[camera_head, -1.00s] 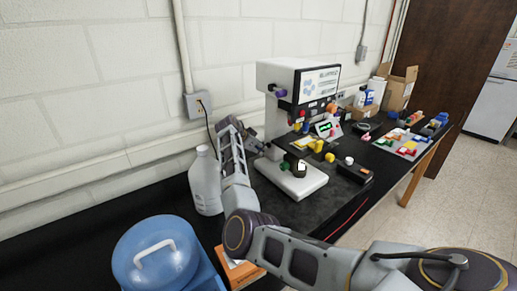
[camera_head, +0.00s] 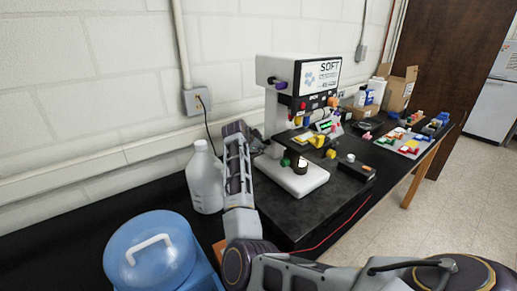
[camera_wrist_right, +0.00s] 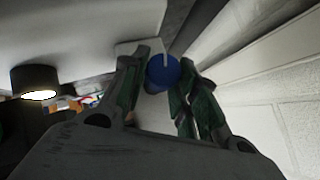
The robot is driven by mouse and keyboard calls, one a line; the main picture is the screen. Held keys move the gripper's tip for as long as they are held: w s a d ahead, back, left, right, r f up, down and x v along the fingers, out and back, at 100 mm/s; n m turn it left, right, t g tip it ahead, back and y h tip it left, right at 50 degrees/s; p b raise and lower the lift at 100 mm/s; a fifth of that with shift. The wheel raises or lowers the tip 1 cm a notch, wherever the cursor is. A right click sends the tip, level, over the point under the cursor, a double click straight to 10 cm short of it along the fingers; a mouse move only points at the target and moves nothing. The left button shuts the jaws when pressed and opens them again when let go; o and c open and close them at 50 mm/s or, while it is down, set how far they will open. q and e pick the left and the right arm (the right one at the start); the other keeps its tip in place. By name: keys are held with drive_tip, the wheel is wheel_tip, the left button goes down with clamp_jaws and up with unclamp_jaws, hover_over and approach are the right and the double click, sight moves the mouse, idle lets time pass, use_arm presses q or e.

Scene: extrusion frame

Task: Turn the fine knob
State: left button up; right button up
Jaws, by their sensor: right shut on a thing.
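In the right wrist view a round blue knob (camera_wrist_right: 162,72) with a pale line across its face sits between the two fingertips of my right gripper (camera_wrist_right: 163,84). The fingers are shut on the knob, one on each side. In the head view my right arm reaches up to the left side of the white instrument (camera_head: 265,72), beside its column. The blue knob cannot be made out there, and the right fingertips are hard to see. My left gripper is not in view.
A white jug (camera_head: 205,180) stands close left of my right arm. A blue water container (camera_head: 152,255) is nearer, at lower left. The wall with an outlet box (camera_head: 197,102) is close behind. A tray of coloured parts (camera_head: 403,143) and boxes (camera_head: 399,92) lie farther right.

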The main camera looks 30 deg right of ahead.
drive_tip(key=shift+m+t+b, duration=0.3)
drive_tip(key=shift+t+b, duration=0.3)
drive_tip(key=shift+b, duration=0.1)
drive_tip(key=o, duration=1)
drive_tip(key=shift+r, duration=0.15)
drive_tip(key=shift+r, duration=4.85)
